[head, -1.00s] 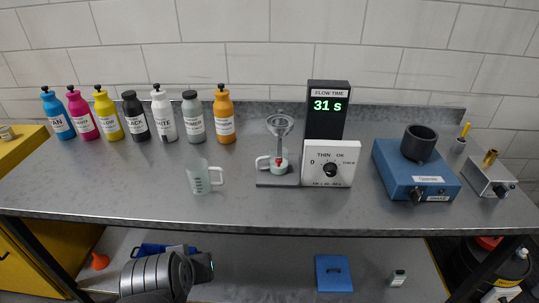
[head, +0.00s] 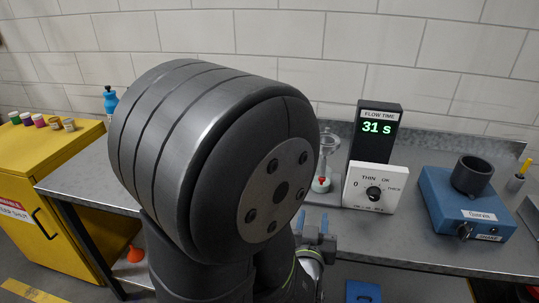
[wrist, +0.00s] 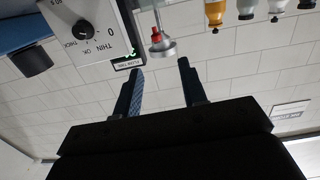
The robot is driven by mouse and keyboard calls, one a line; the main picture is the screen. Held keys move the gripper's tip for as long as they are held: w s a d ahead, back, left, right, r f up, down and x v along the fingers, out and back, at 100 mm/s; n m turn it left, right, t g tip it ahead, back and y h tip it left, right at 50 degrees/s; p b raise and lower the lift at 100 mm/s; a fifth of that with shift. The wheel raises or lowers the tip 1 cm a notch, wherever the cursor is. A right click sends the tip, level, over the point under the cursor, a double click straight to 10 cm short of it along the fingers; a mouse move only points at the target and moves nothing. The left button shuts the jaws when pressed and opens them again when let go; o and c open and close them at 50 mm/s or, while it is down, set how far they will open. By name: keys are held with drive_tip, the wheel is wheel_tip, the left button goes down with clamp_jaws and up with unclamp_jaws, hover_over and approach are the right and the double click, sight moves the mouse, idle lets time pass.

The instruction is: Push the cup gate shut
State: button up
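The flow cup (head: 329,142) stands partly behind my arm, left of the timer. Its red gate (head: 322,181) shows low on it. In the wrist view, which looks upside down, the red gate (wrist: 156,36) sits beyond my fingertips, roughly between them and apart from them. I cannot tell whether the gate is open or shut. My gripper (head: 313,226) has blue fingers spread at the table's front edge, below the cup in the picture. In the wrist view my gripper (wrist: 160,70) is open with nothing between its fingers. My arm hides the beaker in the head view.
The timer display (head: 376,128) reads 31 s, above a white dial box (head: 376,187) right of the cup. A blue shaker (head: 465,215) stands further right. Several bottles show in the wrist view, including an orange one (wrist: 215,12). A yellow cabinet (head: 45,160) stands left.

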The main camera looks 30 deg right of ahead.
drive_tip(key=shift+t+h, duration=0.3)
drive_tip(key=x, duration=1.7)
drive_tip(key=shift+s+d+f, duration=0.1)
drive_tip(key=shift+s+d, duration=0.25)
drive_tip(key=shift+d, duration=0.1)
